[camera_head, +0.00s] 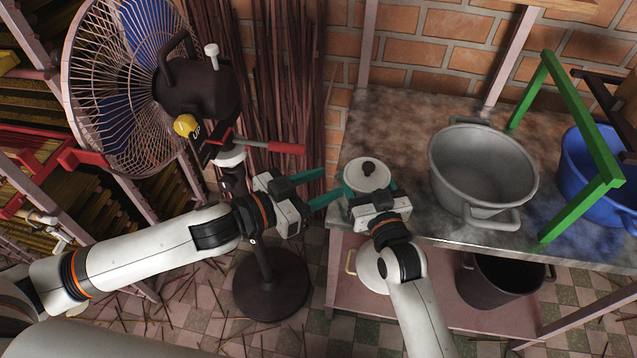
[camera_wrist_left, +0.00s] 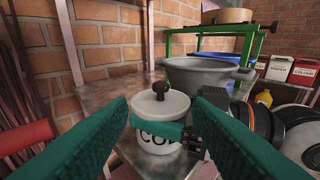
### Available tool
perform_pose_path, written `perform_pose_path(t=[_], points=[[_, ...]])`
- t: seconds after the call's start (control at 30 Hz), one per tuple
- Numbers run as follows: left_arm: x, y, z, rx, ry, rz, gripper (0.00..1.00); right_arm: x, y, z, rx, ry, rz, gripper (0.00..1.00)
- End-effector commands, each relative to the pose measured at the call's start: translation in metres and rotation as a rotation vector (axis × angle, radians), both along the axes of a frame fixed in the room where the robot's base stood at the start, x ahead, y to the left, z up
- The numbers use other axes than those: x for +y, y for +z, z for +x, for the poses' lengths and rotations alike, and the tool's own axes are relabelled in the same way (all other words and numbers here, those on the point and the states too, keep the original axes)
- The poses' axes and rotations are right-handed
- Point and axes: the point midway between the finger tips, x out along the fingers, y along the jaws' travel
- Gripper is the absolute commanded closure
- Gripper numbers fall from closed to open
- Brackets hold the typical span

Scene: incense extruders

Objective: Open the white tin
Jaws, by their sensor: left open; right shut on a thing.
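The white tin (camera_head: 367,177) stands upright near the left front corner of the grey tabletop. Its lid with a dark round knob (camera_head: 369,168) is on. In the left wrist view the tin (camera_wrist_left: 158,138) shows dark lettering, partly covered by a teal finger across its front. My right gripper (camera_head: 370,190) is at the tin's near side, shut on the tin's body. My left gripper (camera_head: 323,187) is open and empty, just left of the tin, its fingers pointing at it. In the left wrist view the open left fingers (camera_wrist_left: 163,122) frame the tin and knob.
A large grey pot (camera_head: 482,165) stands right of the tin. A green frame (camera_head: 570,140) and a blue tub (camera_head: 597,170) are farther right. A pedestal fan (camera_head: 135,75) with a red-handled part (camera_head: 285,148) stands left of the table. A brick wall (camera_head: 420,40) closes the back.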

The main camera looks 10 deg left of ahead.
Motion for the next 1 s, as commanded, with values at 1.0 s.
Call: perform_pose_path(t=[1.0], points=[[-0.082,-0.016,0.081,-0.004,-0.002,-0.002,0.54,0.000,-0.001,0.000,0.003,-0.001,-0.001,0.72]])
